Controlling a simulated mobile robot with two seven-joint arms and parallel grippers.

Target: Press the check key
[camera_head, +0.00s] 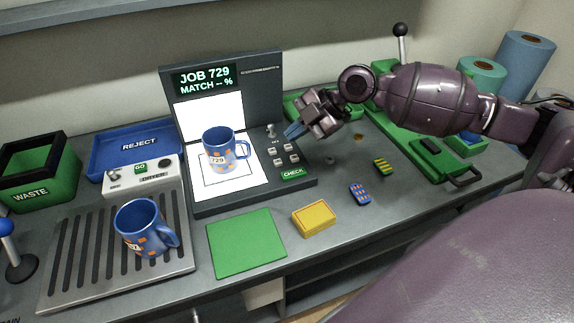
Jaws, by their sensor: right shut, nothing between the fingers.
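The green check key (292,174) is at the front right of the checking station (228,60), below a group of small grey keys (284,154). The station's screen reads "JOB 729" and "MATCH -- %". A blue mug (222,150) with orange patches and a 729 label stands upright on the station's white lit plate. My right gripper (290,134) is shut and empty. Its blue fingertips are above and behind the check key, near the small grey keys and apart from the check key. My left gripper is not in view.
A second blue mug (142,228) stands on the slatted dryer tray (75,262) at left. Behind are a green waste bin (62,182) and a blue reject tray (108,168). A green mat (247,243) and yellow block (314,219) lie in front. A green press (405,145) stands at right.

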